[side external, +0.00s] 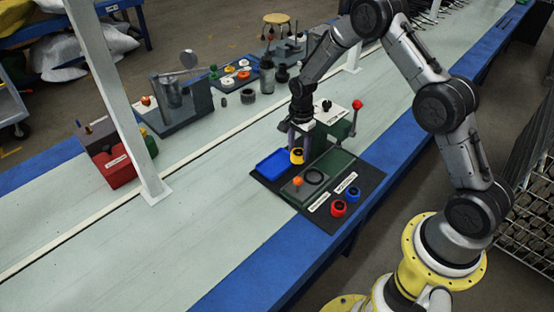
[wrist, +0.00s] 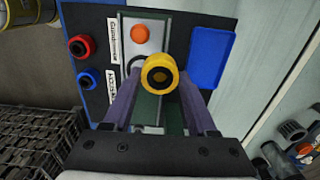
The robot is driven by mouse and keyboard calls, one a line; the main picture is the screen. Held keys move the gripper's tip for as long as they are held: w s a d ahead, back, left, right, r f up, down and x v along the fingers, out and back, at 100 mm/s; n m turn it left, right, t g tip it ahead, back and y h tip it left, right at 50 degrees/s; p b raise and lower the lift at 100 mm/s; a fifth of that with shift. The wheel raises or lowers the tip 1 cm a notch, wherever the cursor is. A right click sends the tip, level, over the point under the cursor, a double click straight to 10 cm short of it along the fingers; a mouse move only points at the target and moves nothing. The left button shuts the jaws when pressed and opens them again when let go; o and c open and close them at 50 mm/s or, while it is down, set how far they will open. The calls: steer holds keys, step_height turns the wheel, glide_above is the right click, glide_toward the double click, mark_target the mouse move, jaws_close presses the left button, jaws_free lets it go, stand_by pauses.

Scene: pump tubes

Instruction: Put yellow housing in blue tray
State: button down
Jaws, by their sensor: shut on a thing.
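The yellow housing (side external: 297,156) is a short yellow ring-shaped part with a dark centre. My gripper (side external: 298,148) is shut on it, and the wrist view shows the housing (wrist: 160,74) between the two fingers. In the side view it is just right of the blue tray (side external: 274,164). The tray looks empty and lies to the right of the housing in the wrist view (wrist: 211,59). I cannot tell exactly how high the housing is above the mat.
A red housing (side external: 338,208) and a blue housing (side external: 354,194) stand on the black mat (side external: 318,216) by white labels. A fixture with an orange button (side external: 297,181) is near the tray. A white box with a red-knobbed lever (side external: 357,104) stands behind.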

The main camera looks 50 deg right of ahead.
steer(key=w+f, duration=0.2)
steer(key=w, duration=0.1)
steer(key=w+d+f, duration=0.1)
steer(key=w+f, duration=0.2)
steer(key=w, duration=0.1)
steer(key=w+d+f, duration=0.1)
steer(key=w+f, duration=0.2)
steer(key=shift+w+f, duration=0.2)
steer(key=shift+w, duration=0.2)
steer(key=shift+w+f, duration=0.1)
steer(key=shift+f, duration=1.55)
steer(key=shift+f, duration=0.15)
steer(key=shift+c, duration=2.4)
jaws_free()
